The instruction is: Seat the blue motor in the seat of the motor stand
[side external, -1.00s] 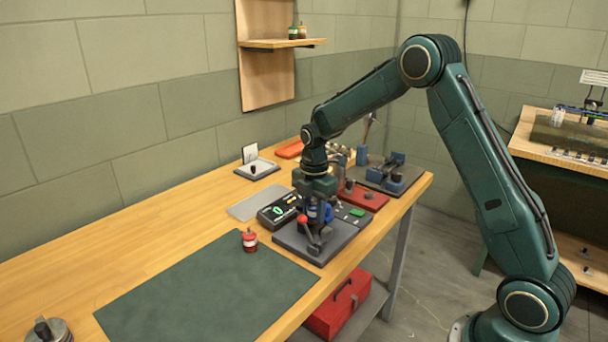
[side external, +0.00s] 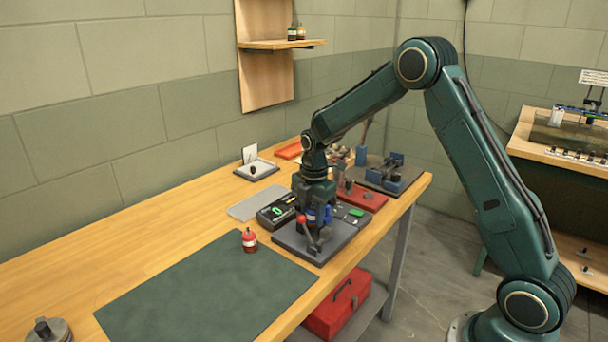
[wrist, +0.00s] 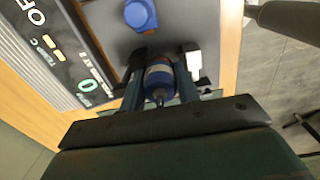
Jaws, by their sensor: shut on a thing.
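The blue motor (wrist: 158,76) is held between the two fingers of my gripper (wrist: 161,68) in the wrist view, its shaft toward the camera. In the side view the blue motor (side external: 320,215) shows below my gripper (side external: 318,205), above the dark grey base plate of the motor stand (side external: 290,238). The stand has a lever with a red ball (side external: 301,219) close beside the motor. A second blue round part (wrist: 140,14) lies just beyond the motor in the wrist view. The seat is hidden, so I cannot tell whether the motor touches it.
A black panel with green displays (side external: 275,215) is right behind the stand. A red block (side external: 362,196) and a dark fixture (side external: 390,178) stand to the right. The left of the table is mostly clear.

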